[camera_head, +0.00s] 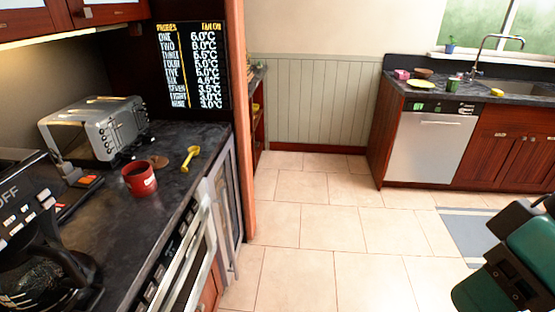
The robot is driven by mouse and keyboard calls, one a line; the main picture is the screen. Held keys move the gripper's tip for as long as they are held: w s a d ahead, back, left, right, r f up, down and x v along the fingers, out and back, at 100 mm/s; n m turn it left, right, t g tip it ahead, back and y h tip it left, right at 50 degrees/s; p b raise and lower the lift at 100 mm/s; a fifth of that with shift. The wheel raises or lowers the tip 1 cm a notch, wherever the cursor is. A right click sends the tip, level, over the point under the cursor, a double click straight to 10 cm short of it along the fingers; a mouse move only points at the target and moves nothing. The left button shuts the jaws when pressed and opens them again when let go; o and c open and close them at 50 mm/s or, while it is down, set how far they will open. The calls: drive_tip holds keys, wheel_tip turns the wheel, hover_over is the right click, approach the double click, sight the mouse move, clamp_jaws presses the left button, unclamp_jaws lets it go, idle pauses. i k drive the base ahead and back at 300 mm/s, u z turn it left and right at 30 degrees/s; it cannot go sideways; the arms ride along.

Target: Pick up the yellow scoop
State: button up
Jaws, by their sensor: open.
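The yellow scoop (192,151) lies on the dark countertop (205,143) at left, near the counter's front edge. Its bowl end points to the back and its handle runs toward the lower left. A round brown item (160,161) lies just left of it, and a red mug (140,179) stands to its lower left. A teal and black part of my arm (500,270) shows at the lower right, over the floor and far from the scoop. My gripper's fingertips are not in view.
A silver toaster (95,130) stands behind the mug, and a black appliance (40,240) fills the near left counter. A tall wooden panel (239,130) rises beyond the scoop. Tiled floor (330,220) is clear in the middle. A sink counter (450,94) stands at back right.

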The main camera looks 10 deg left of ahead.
sight(193, 150)
drive_tip(key=u, duration=0.6)
drive_tip(key=k, duration=0.1)
drive_tip(key=z, duration=0.75)
drive_tip(key=i, duration=1.45)
drive_tip(key=u, duration=1.65)
drive_tip(key=i, duration=0.9)
drive_tip(key=u, duration=1.1)
